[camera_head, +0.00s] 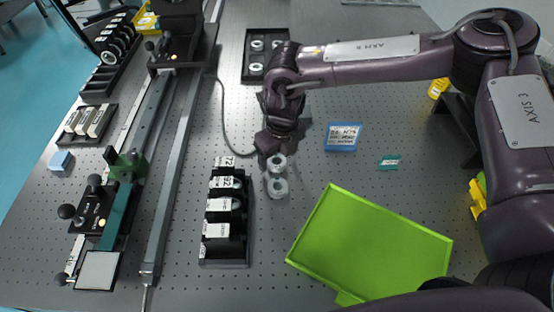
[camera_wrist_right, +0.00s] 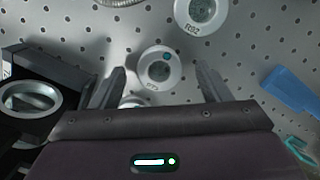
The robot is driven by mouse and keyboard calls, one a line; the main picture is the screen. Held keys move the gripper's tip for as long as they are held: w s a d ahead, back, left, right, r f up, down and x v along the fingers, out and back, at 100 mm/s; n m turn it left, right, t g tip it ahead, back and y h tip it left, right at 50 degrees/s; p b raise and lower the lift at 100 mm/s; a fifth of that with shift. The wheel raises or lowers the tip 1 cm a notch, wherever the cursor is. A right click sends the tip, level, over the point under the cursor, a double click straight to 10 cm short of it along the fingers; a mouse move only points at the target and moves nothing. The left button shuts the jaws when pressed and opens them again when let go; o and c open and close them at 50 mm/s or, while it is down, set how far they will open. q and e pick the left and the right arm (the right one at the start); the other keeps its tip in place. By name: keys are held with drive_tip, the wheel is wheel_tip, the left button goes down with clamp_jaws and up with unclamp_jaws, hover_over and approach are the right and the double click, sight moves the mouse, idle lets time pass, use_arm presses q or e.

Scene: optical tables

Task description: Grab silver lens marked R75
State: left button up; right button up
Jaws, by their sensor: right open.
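Two silver round lenses, a farther one (camera_head: 277,163) and a nearer one (camera_head: 280,187), stand on the optical table just below my right gripper (camera_head: 277,143) in the head view. In the right wrist view, one silver lens (camera_wrist_right: 160,69) with a blue dot lies between the open, empty fingers of my right gripper (camera_wrist_right: 160,76). Its small marking is upside down and looks like R75, though hard to read. A third round silver part (camera_wrist_right: 133,103) is mostly hidden behind the gripper body. My left gripper is not in view.
A black rack (camera_head: 226,250) of labelled optics stands left of the lenses. A blue box (camera_head: 343,137), a small teal piece (camera_head: 389,162) and a green tray (camera_head: 370,246) are to the right. Long rails (camera_head: 178,165) run farther left. A cable curves behind the rack.

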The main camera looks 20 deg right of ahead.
drive_tip(key=shift+f, duration=0.45)
drive_tip(key=c, duration=1.1)
drive_tip(key=shift+o, duration=0.2)
drive_tip(key=shift+r, duration=0.15)
